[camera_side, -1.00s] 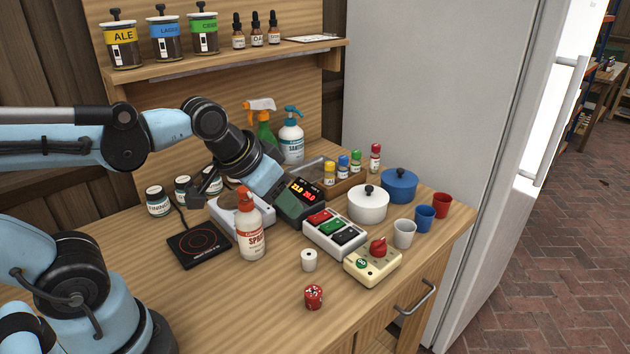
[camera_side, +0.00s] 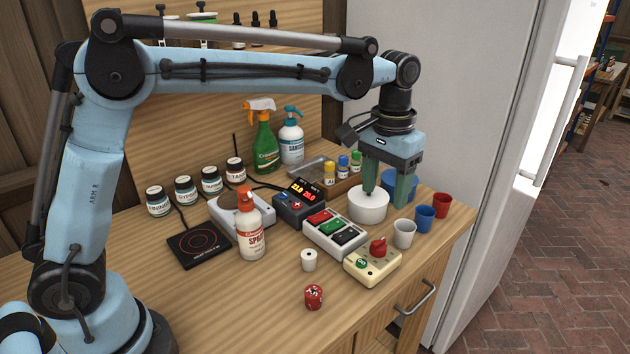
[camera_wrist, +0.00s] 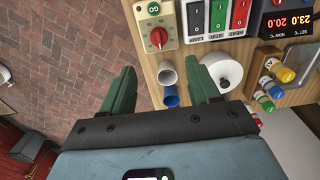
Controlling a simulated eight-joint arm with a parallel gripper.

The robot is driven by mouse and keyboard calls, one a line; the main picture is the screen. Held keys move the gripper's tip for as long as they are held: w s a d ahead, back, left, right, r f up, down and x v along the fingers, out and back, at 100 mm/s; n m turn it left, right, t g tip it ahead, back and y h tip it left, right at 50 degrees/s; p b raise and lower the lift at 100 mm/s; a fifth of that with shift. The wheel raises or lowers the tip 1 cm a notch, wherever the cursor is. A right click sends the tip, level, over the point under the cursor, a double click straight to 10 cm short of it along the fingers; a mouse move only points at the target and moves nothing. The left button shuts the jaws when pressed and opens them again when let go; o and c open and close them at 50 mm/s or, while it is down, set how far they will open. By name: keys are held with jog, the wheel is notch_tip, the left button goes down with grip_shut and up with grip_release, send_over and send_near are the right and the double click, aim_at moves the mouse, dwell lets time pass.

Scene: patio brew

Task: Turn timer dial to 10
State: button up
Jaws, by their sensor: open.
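The timer is a cream box (camera_side: 372,268) with a red dial (camera_side: 378,246) and a green button, near the front right of the bench. The wrist view shows the timer box (camera_wrist: 150,14) at the top, with its red dial (camera_wrist: 157,38) and pale scale marks; I cannot read the setting. In the wrist view my green fingers (camera_wrist: 163,78) spread below the dial.
A switch box (camera_side: 334,235) adjoins the timer.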

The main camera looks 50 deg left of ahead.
aim_at(380, 241)
notch_tip(380, 241, down, 12)
jog(key=shift+w+d+f, duration=0.15)
dwell(0.5)
jog(key=c, duration=1)
jog(key=shift+c, duration=0.2)
jog(key=shift+m, duration=0.4)
jog(key=m, duration=0.4)
jog(key=shift+m, duration=2.5)
